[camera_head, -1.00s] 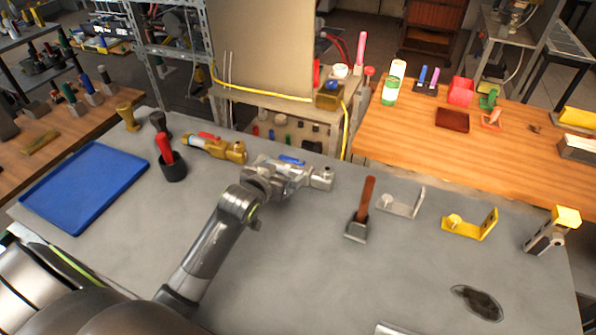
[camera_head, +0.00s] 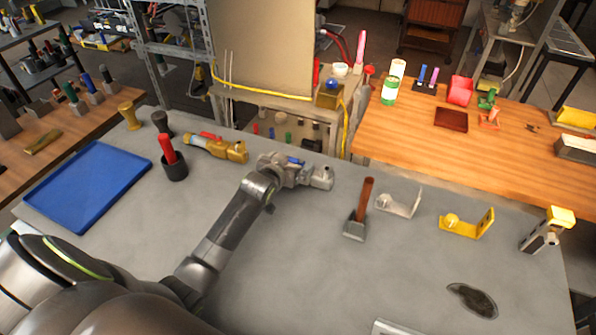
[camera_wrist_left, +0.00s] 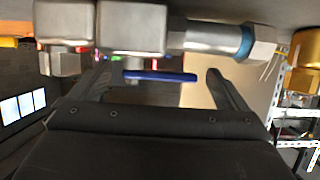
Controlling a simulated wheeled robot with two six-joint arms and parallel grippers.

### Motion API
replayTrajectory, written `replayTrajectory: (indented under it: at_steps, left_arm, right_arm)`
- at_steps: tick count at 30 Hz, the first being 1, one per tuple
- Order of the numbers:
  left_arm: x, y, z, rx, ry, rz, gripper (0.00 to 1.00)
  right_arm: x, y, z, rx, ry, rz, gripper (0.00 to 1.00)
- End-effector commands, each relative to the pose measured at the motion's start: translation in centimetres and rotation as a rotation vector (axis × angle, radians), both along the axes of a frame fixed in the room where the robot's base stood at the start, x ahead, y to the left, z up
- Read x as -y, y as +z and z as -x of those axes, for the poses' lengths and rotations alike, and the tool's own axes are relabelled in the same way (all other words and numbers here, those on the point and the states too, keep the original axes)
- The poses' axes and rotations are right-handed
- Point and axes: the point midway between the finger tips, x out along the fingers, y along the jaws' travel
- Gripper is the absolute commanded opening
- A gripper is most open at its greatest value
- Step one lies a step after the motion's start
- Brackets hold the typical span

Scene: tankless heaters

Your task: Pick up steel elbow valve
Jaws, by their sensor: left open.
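The steel elbow valve (camera_head: 322,178) lies on the grey table, with its blue handle (camera_head: 296,161) on the far side. My left gripper (camera_head: 288,170) is over it and hides much of its body. In the left wrist view the silver valve body (camera_wrist_left: 132,30) crosses the top of the picture. Its blue handle (camera_wrist_left: 160,76) lies between the two spread fingers of my left gripper (camera_wrist_left: 160,80), with gaps on both sides. The left gripper is open. My right gripper is not in view.
A brass valve with a red handle (camera_head: 222,148) lies just left of the steel valve. A red-handled tool in a dark cup (camera_head: 174,167), a blue tray (camera_head: 92,187), a wooden-handled scraper (camera_head: 356,225) and brackets share the table. The table's front middle is clear.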

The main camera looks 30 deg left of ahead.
Motion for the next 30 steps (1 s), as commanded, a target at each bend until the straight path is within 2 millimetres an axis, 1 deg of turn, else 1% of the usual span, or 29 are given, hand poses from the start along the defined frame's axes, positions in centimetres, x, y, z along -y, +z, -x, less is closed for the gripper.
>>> replayTrajectory:
  at_steps: [6,7,27,30]
  left_arm:
    - [0.01,-0.01,-0.04,0.0,0.0,0.0,0.96]
    - [0.01,-0.01,-0.04,0.0,0.0,0.0,0.94]
    - [0.0,0.0,-0.02,0.0,0.0,0.0,0.07]
    - [0.03,0.26,-0.11,0.006,-0.001,0.0,0.07]
  right_arm:
    - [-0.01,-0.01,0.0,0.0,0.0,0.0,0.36]
    - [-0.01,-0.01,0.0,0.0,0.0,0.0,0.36]
    - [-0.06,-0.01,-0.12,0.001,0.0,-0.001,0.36]
    - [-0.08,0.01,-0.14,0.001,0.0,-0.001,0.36]
